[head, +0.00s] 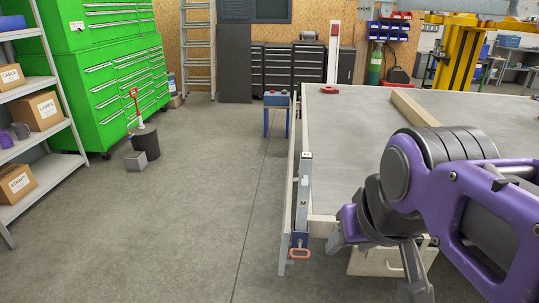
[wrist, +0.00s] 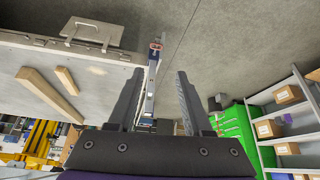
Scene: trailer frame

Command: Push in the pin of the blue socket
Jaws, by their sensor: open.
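The blue socket (head: 299,240) sits at the near left corner of the trailer frame, around the foot of an upright grey post (head: 303,195) marked M. The pin (head: 299,253) shows as a pinkish-red loop handle at the socket's lower front. How far it sticks out is too small to tell. My gripper (head: 375,262) is open, right of the socket and apart from it. In the wrist view its two fingers (wrist: 157,77) show nothing held. The post (wrist: 150,88) and the pin's red handle (wrist: 155,46) appear between and beyond them.
A small blue stand (head: 277,112) is behind. A grey block (head: 136,161) and dark bin (head: 145,145) stand left.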

